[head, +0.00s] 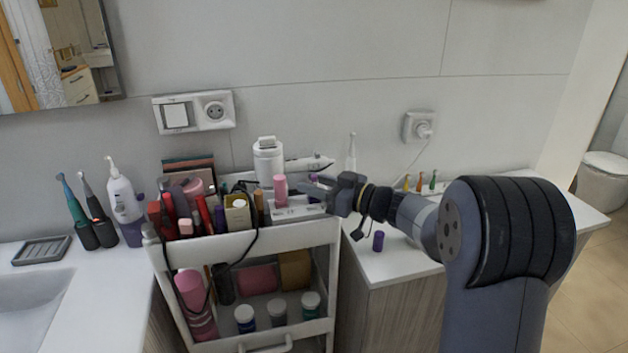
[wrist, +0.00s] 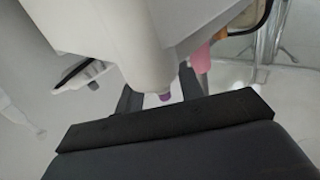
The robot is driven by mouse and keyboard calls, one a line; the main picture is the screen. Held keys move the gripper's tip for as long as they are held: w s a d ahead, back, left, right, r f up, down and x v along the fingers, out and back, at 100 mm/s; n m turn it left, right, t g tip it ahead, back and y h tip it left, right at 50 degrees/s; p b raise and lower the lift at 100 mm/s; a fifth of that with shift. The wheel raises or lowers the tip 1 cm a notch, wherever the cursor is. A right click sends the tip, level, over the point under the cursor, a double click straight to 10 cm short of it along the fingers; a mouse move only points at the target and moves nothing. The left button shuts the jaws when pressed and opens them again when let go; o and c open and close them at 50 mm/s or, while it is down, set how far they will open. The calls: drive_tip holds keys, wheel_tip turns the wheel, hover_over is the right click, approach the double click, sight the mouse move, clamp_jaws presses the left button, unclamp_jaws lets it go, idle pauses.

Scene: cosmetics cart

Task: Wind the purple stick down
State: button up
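The purple stick (head: 313,180) shows as a small purple patch at the top right of the cart, beside my gripper's fingers; most of it is hidden. My gripper (head: 312,189) reaches in from the right at the height of the cart's top. In the wrist view the two fingers of my gripper (wrist: 160,94) stand apart. A purple end (wrist: 165,97) shows between them, with a pale gap on its left side. I cannot tell whether the right finger touches it. A loose purple cap (head: 378,240) stands on the counter below my arm.
A pink stick (head: 280,190) stands upright close left of my gripper, on a pale holder (head: 297,210). The cart (head: 238,246) is crowded with cosmetics. A large white body (wrist: 125,40) blocks much of the wrist view. The counter (head: 400,264) around the cap is clear.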

drive_tip(key=shift+a, duration=0.15)
drive_tip(key=shift+c, duration=0.4)
clamp_jaws()
